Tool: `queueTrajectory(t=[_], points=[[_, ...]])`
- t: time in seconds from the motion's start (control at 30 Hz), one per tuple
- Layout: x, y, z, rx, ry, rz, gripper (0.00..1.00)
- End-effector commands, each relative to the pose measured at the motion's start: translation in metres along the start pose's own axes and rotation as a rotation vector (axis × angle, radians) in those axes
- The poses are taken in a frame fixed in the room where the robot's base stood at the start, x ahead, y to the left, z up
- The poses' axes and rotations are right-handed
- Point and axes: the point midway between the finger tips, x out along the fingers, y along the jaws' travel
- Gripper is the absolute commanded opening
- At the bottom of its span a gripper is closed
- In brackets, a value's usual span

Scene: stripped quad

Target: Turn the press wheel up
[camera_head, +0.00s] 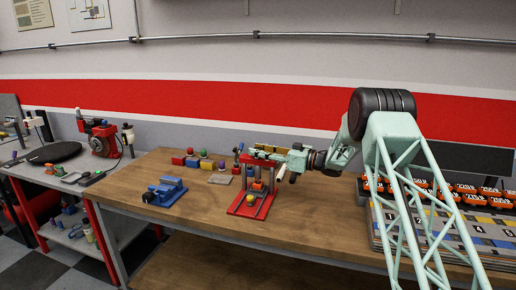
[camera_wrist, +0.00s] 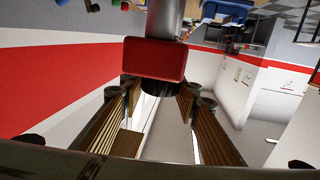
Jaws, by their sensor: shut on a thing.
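The small press (camera_head: 248,205) stands on the wooden bench, with a red base and upright grey posts. My gripper (camera_head: 250,157) reaches in from the right at the top of the press and hides much of its upper part. In the wrist view, my gripper's ribbed fingers (camera_wrist: 157,95) are on both sides of a dark round part (camera_wrist: 158,87), which I take for the press wheel. The fingers are shut on it. A red block (camera_wrist: 153,59) on a grey cylinder sits just beyond the fingertips. The wheel's turn angle cannot be made out.
A blue vise (camera_head: 165,192) is on the bench to the left. A board with several orange items (camera_head: 466,188) is at the right. The bench (camera_head: 205,235) is clear in front of the press.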

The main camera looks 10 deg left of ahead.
Motion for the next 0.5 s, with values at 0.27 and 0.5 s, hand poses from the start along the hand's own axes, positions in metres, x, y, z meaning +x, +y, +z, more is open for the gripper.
queueTrajectory(t=[0.27, 0.5], points=[[-0.0003, 0.0013, -0.0016, -0.001, 0.001, -0.102, 0.19], [0.0000, 0.0010, -0.0018, -0.002, 0.001, -0.180, 0.19]])
